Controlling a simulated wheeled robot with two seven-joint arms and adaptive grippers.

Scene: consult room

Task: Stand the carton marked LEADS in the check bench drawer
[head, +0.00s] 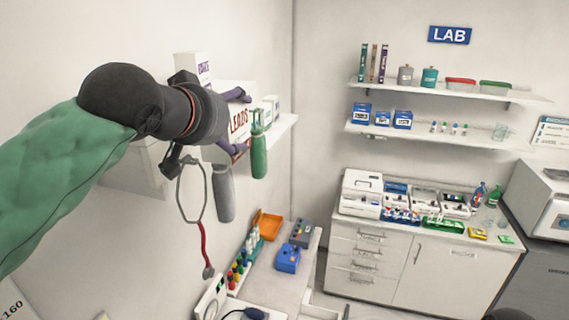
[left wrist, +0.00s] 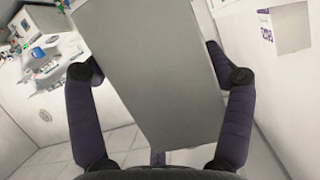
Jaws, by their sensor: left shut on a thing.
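The white carton marked LEADS (head: 238,123) in dark red letters is in front of the wall shelf at the left of the head view. My left gripper (head: 240,122) is shut on it, with dark fingers on either side. In the left wrist view the carton (left wrist: 150,70) is a large, plain grey face, tilted, between the fingertips of my left gripper (left wrist: 158,75). The check bench (head: 281,282) is below and partly cut off. Pale edges at its lower right may be its drawer, but I cannot tell.
Another tall carton (head: 192,68) stands on the wall shelf (head: 284,126). A white cabinet (head: 440,265) stands right.

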